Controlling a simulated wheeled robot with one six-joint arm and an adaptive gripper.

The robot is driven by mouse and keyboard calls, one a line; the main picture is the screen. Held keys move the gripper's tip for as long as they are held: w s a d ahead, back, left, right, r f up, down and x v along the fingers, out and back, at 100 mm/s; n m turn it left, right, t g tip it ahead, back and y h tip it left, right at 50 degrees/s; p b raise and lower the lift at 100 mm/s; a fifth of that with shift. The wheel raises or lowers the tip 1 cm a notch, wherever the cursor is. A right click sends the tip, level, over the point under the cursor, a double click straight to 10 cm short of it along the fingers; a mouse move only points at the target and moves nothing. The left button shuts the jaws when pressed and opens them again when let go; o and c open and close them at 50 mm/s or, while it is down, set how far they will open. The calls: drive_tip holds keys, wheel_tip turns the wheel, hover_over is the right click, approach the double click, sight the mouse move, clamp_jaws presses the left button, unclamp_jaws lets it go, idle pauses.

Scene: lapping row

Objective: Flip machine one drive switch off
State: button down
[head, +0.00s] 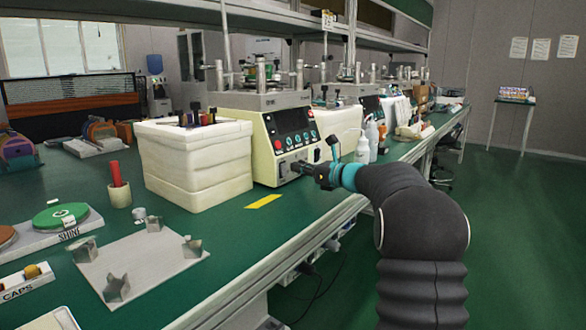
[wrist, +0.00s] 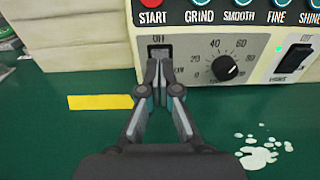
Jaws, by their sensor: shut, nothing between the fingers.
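The cream lapping machine (head: 262,150) stands on the green bench with its dark screen and buttons facing the aisle. In the wrist view its lower panel (wrist: 190,40) shows a left rocker switch (wrist: 160,51) marked OFF above, a black dial (wrist: 224,67) and a second rocker switch (wrist: 295,57) at the right. My gripper (wrist: 160,66) is shut and empty, its fingertips in front of the left switch's lower part. They hide that part and most of the label below; contact cannot be told. In the head view my gripper (head: 292,167) is at the panel's lower front.
A white foam box (head: 195,165) stands left of the machine. A yellow strip (head: 263,201) is on the bench in front. White bottles (head: 366,142) stand to the right. White spots (wrist: 258,152) mark the bench below the dial. The right aisle floor is clear.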

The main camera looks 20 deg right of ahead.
drive_tip(key=v, duration=1.1)
drive_tip(key=shift+w+r+b, duration=0.1)
drive_tip(key=shift+r+b, duration=0.2)
drive_tip(key=shift+b, duration=0.05)
